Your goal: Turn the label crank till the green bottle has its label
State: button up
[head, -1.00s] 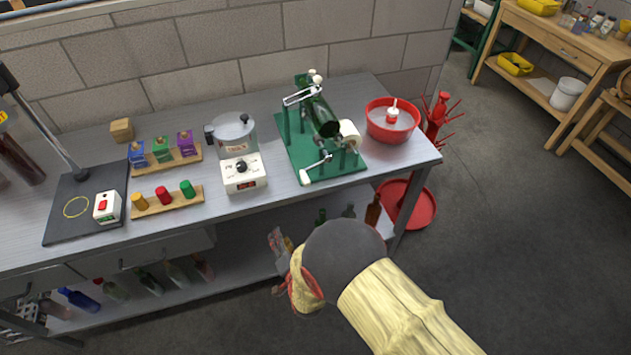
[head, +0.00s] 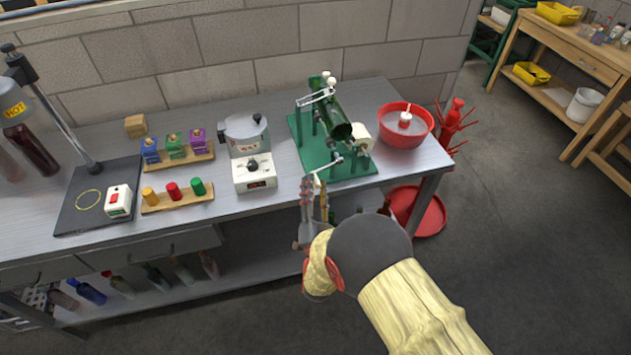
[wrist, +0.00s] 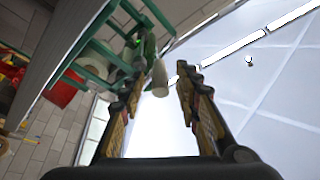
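The green labelling machine (head: 309,150) stands at the right end of the steel bench. The green bottle (head: 336,120) lies tilted in it, its near end towards me. I see no label on the bottle's visible side. A white label roll (head: 361,136) sits to its right. The crank (head: 331,164) reaches down to the left at the machine's front, its pale knob low. My gripper (head: 315,184) is just at the knob, fingers pointing up. In the wrist view my gripper (wrist: 163,72) is open, with the pale knob (wrist: 160,78) between the fingertips, and gaps show beside it.
A red bowl (head: 420,137) stands right of the machine, and a grey-lidded pot on a white heater (head: 254,172) to the left. The bench's front edge (head: 250,206) is close to my gripper. Bottles lie on the shelf below.

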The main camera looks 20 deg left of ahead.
jog(key=shift+x, duration=1.05)
jog(key=shift+c, duration=1.2)
grip_shut()
jog(key=shift+r, duration=0.15)
